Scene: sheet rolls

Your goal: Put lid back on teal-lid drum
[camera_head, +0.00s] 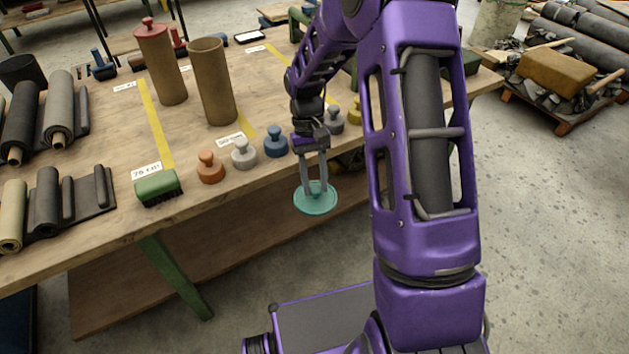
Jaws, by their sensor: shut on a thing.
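My gripper (315,188) is shut on the knob of a round teal lid (316,207). The lid hangs roughly level in front of the table's front edge, pointing down from the fingers. The knob is mostly hidden between the fingers. A tall brown drum (213,82) without a lid stands upright on the table, back and to the left of my gripper. Another brown drum (162,68) beside it, further left, wears a red lid (150,27).
Orange (209,168), grey (244,153) and blue (275,141) knobbed lids line the table's front edge. A green brush (158,188) and dark rolls (57,108) lie left. Yellow tape strips (156,125) mark the table (115,235). My arm hides part of the right side.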

